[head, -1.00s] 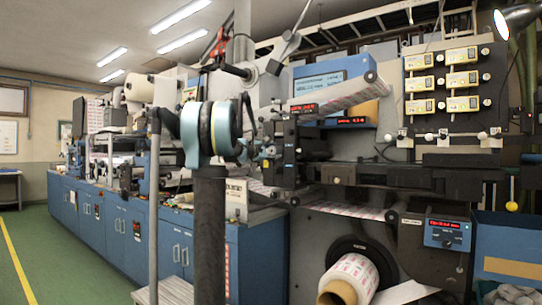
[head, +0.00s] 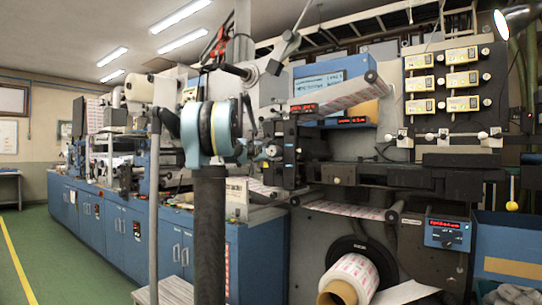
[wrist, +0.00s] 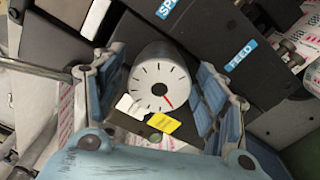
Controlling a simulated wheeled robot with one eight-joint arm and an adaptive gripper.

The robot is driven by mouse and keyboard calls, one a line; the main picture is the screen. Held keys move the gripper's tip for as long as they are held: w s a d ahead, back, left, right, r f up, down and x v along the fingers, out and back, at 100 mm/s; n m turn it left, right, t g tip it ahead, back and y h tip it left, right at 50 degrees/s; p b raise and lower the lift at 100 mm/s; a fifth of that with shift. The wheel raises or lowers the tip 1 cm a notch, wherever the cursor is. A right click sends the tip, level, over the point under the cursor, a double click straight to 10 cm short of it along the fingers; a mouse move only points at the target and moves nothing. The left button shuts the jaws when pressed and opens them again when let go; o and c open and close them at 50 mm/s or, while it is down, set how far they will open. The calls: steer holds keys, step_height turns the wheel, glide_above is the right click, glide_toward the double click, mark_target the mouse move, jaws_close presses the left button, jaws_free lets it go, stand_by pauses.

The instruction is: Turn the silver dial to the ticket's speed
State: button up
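The silver dial (wrist: 160,84) faces me in the wrist view. It has a pale round face with dark tick marks, a dark centre and a red pointer aimed to the lower right. My gripper (wrist: 164,92) has its blue fingers spread, one on each side of the dial. A narrow gap seems to show at each side; I cannot rule out contact. A yellow tag (wrist: 163,123) and a white tag (wrist: 130,106) sit just below the dial, their print unreadable. I cannot identify the ticket.
A blue label reading FEED (wrist: 240,55) is on the dark panel beside the dial. The head view shows a blue-framed screen (head: 322,78), a red-lit display (head: 442,224) and a paper roll (head: 350,277). Blue cabinets (head: 120,225) line the left; green floor there is clear.

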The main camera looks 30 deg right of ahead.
steer(key=v, duration=1.2)
steer(key=shift+w, duration=0.1)
steer(key=s+a+f+m+g+y, duration=0.1)
steer(key=s+a+f+y, duration=0.3)
steer(key=s+a+f, duration=0.5)
steer(key=s+a+f+m+g+y, duration=0.1)
steer(key=s+a+f+m+y, duration=0.3)
steer(key=s+a+f, duration=0.6)
steer(key=s+a+f+m+g+y, duration=0.1)
steer(key=s+a+f+m+y, duration=0.2)
steer(key=s+a+f, duration=0.7)
step_height(320, 180, down, 12)
steer(key=shift+s+a+r+g+y, duration=0.2)
steer(key=shift+a+g+y, duration=0.1)
steer(key=shift+a+y, duration=0.65)
steer(key=s+a+f+y, duration=0.1)
steer(key=s+a+f, duration=0.1)
steer(key=a+f, duration=0.1)
steer(key=s+a+f+y, duration=0.1)
steer(key=s+a+f, duration=0.2)
steer(key=s+a+f+g+y, duration=0.1)
steer(key=s+a+f, duration=0.2)
steer(key=a, duration=0.1)
steer(key=shift+s+f+m+y, duration=0.15)
steer(key=shift+f+m+y, duration=0.1)
steer(key=shift+m+y, duration=0.15)
steer(key=shift+c, duration=0.2)
